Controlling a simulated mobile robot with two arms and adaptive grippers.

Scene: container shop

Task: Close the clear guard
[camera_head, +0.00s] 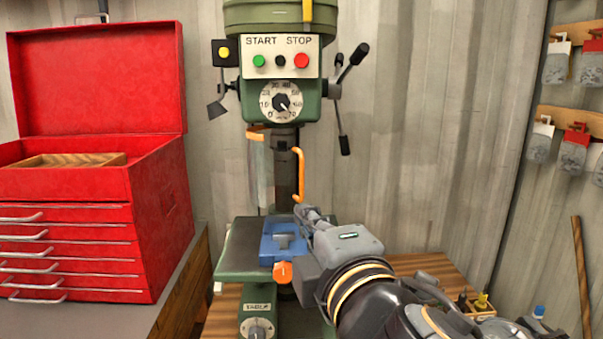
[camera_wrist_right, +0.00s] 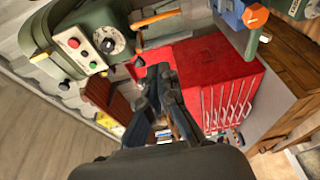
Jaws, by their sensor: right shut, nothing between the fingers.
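The clear guard is see-through and hard to make out; its faint pane (camera_head: 260,172) hangs left of the drill spindle. An orange handle (camera_head: 299,174) stands upright just right of the spindle, and an orange strip (camera_head: 256,136) shows at the top left. In the wrist view an orange bar, likely the handle (camera_wrist_right: 155,18), lies beyond the fingers. The guard's exact angle cannot be told. My right gripper (camera_head: 303,213) is shut and empty, just below the handle in the head view; it also shows in the wrist view (camera_wrist_right: 158,75). My left gripper is not in view.
The green drill press (camera_head: 281,98) has START and STOP buttons and a feed lever at its right. A blue vise (camera_head: 283,240) with an orange knob sits below the spindle, close to my right gripper. A red tool chest (camera_head: 160,190) stands open at the left.

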